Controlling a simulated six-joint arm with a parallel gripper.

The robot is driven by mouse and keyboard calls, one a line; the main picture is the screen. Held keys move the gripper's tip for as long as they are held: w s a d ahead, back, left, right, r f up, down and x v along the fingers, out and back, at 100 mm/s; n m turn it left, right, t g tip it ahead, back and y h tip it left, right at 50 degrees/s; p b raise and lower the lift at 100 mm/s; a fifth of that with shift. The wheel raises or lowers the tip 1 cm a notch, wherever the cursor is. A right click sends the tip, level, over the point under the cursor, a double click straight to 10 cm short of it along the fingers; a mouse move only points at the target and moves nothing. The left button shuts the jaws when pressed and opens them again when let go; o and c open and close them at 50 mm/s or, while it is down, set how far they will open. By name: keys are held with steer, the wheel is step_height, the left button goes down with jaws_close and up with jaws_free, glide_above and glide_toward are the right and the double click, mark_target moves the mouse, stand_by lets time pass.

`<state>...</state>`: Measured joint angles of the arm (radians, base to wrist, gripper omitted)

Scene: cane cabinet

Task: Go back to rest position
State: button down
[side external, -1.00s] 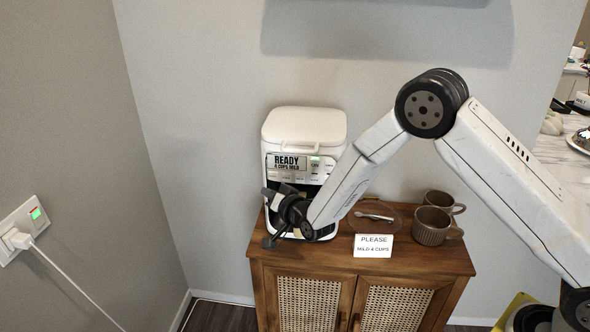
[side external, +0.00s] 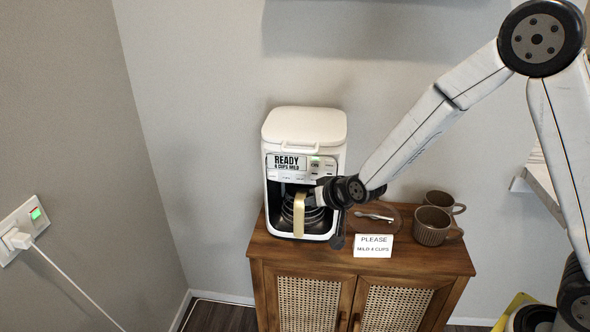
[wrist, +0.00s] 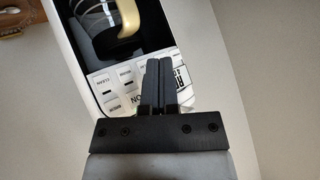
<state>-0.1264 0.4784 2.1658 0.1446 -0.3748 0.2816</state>
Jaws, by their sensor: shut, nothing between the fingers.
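My gripper (wrist: 158,82) is shut and empty, its two dark fingers together in the wrist view. In the side external view my gripper (side external: 316,194) is in front of the right part of the white coffee maker (side external: 305,127). I cannot tell whether it touches the machine. The machine's display reads "READY" and "4 CUPS MILD", and a green light shows beside it. The carafe with its gold handle (side external: 299,213) stands inside the machine. The handle also shows in the wrist view (wrist: 128,17). My gripper hides part of the carafe's right side.
The coffee maker stands on a wooden cane cabinet (side external: 361,272). A white card (side external: 373,246) reading "PLEASE MILD 4 CUPS", a plate with a spoon (side external: 375,216) and two brown mugs (side external: 432,232) are to its right. A wall outlet with a plug (side external: 22,230) is at left.

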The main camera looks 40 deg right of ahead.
steer(key=s+d+n+g, duration=0.1)
steer(key=s+d+g, duration=0.1)
steer(key=s, duration=0.8)
steer(key=s+d+n+g, duration=0.2)
steer(key=s+g, duration=0.3)
steer(key=s, duration=0.6)
steer(key=shift+d+r+n+h, duration=0.3)
steer(key=shift+d+r, duration=0.05)
steer(key=shift+d, duration=0.3)
